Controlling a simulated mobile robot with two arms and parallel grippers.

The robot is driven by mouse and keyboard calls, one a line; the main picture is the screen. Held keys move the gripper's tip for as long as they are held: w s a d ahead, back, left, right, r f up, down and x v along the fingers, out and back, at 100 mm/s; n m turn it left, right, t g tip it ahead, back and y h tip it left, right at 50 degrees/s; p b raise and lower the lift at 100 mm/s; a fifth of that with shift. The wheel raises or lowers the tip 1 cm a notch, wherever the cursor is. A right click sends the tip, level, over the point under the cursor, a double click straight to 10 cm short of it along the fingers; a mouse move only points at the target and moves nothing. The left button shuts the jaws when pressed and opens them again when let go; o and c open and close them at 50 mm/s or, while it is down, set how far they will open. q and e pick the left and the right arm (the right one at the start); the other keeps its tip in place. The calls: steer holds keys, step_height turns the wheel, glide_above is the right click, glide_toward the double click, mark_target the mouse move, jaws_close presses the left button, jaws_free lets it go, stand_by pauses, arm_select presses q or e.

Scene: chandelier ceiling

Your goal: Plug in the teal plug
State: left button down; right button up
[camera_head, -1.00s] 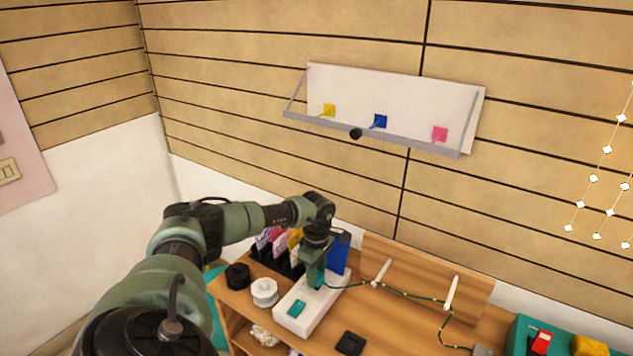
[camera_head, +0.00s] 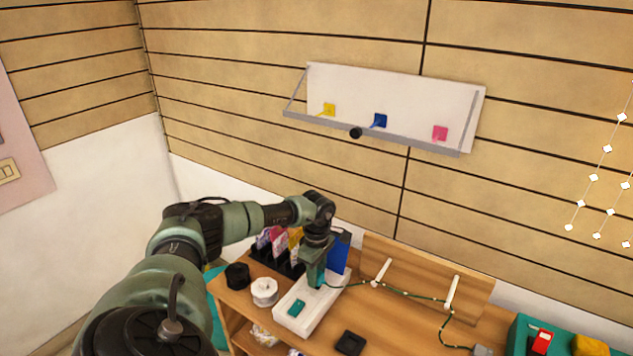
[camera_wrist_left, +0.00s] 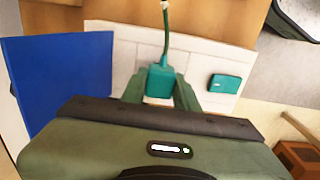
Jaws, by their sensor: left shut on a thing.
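The teal plug (camera_wrist_left: 161,80) shows in the left wrist view between the fingers of my left gripper (camera_wrist_left: 160,90), which is shut on it. A green cord runs up from it. In the head view my left gripper (camera_head: 315,277) points down over the white power strip (camera_head: 293,323); the plug is mostly hidden there by the fingers. Whether the plug is seated in the strip I cannot tell. A teal square piece (camera_head: 296,307) sits on the strip's near part, and it also shows in the left wrist view (camera_wrist_left: 225,83). My right gripper is not in view.
A white spool (camera_head: 264,291) and a black spool (camera_head: 237,276) stand left of the strip. A blue panel (camera_head: 338,255) stands close behind my gripper. A black square piece (camera_head: 350,342) lies to the right.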

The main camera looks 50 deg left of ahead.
arm_select(q)
steer(key=shift+f+b, duration=0.55)
steer(key=shift+f, duration=0.1)
stand_by(0.9)
steer(key=c, duration=0.6)
jaws_free()
steer(key=shift+r, duration=0.15)
steer(key=shift+r+p, duration=2.85)
steer(key=shift+r, duration=0.8)
